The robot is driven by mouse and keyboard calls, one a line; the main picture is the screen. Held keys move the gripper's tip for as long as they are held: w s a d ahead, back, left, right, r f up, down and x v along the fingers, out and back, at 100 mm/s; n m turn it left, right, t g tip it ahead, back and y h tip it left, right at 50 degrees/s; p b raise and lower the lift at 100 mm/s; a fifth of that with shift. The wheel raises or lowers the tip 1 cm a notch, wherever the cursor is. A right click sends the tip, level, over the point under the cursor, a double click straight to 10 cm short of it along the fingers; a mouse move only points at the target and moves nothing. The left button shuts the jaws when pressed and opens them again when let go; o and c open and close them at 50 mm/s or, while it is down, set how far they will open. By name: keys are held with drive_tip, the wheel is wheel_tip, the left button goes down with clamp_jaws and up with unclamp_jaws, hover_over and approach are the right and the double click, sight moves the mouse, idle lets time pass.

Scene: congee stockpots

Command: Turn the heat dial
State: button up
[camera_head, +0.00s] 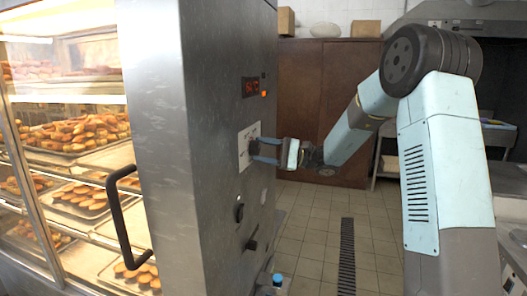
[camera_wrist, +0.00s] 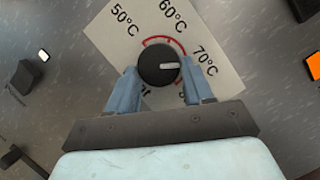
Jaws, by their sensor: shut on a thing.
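The heat dial (camera_wrist: 152,58) is a round black knob with a white pointer mark. It sits on a white label plate (camera_wrist: 215,45) with a red arc and the marks 50°C, 60°C and 70°C. The pointer points to the right in the wrist view, toward the side of the 70°C mark. My gripper (camera_wrist: 158,66) has its blue fingers on both sides of the dial, shut on it. Lower marks on the plate are partly hidden by the fingers. In the head view my gripper (camera_head: 254,150) reaches the plate (camera_head: 243,148), and the dial is hidden there.
The plate is on the steel side of a warming cabinet (camera_head: 160,100) with trays of pastries. A red display (camera_head: 250,87) is above the plate. The tiled floor (camera_head: 310,230) to the right is open.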

drive_tip(key=shift+f, duration=0.2)
drive_tip(key=o, duration=1)
drive_tip(key=shift+r, duration=0.1)
drive_tip(key=shift+d, duration=0.1)
drive_tip(key=d+f, duration=0.1)
drive_tip(key=d, duration=0.3)
drive_tip(key=d+f, duration=0.1)
drive_tip(key=d, duration=0.8)
drive_tip(key=shift+d+f, duration=0.25)
drive_tip(key=shift+f, duration=0.15)
drive_tip(key=s+a+r+n+g+h, duration=0.1)
drive_tip(key=s+a+n+g+h, duration=0.2)
drive_tip(key=s+h, duration=1.25)
drive_tip(key=s+d+t+h, duration=0.1)
drive_tip(key=s+d+t, duration=0.2)
drive_tip(key=s, duration=0.3)
drive_tip(key=s+d+n+t+h, duration=0.1)
drive_tip(key=s+d+t+h, duration=0.1)
drive_tip(key=s, duration=0.5)
drive_tip(key=s+d+r+n+t+h, duration=0.1)
drive_tip(key=s+d+t, duration=0.2)
drive_tip(key=s+d, duration=0.2)
drive_tip(key=shift+s+r+t+h, duration=0.1)
drive_tip(key=shift+s+t+h, duration=0.25)
drive_tip(key=shift+s, duration=0.65)
